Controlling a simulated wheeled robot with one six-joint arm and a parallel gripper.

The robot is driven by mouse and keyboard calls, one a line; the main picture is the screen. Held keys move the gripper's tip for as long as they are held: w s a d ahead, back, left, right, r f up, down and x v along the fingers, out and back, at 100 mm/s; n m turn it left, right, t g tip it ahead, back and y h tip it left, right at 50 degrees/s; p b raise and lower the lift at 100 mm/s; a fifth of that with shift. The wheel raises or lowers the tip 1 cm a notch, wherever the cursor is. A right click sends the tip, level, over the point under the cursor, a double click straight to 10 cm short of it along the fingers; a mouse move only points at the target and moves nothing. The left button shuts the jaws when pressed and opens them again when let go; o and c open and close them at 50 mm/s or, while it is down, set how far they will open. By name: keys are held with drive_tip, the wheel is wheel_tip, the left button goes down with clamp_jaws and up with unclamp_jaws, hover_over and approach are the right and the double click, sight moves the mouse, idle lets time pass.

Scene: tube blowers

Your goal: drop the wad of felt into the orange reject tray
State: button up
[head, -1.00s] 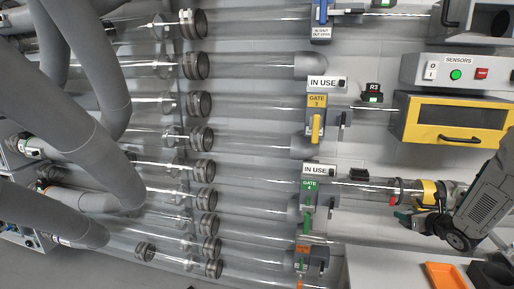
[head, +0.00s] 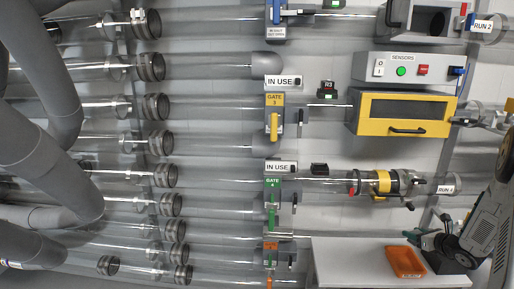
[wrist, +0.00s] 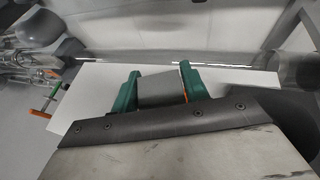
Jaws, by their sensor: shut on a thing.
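My gripper (head: 418,236) hangs at the right of the head view, just above the right end of the orange reject tray (head: 406,262). In the wrist view its two green fingers (wrist: 158,88) are shut on a grey block-like piece, the wad of felt (wrist: 158,90). The wad is hard to make out in the head view. The tray lies on a white bench, its middle in open view. In the wrist view only a thin orange sliver, likely the tray, shows beside the right finger.
The white bench (head: 345,264) has free room left of the tray. A dark container (head: 452,264) stands right of the tray, partly behind my arm. Above the bench runs a clear tube with a yellow collar (head: 383,182). A yellow-framed box (head: 403,113) is higher up.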

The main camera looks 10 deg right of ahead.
drive_tip(key=shift+f, duration=0.75)
drive_tip(key=o, duration=1.1)
drive_tip(key=v, duration=0.7)
drive_tip(key=shift+s, duration=0.35)
drive_tip(key=shift+r, duration=0.15)
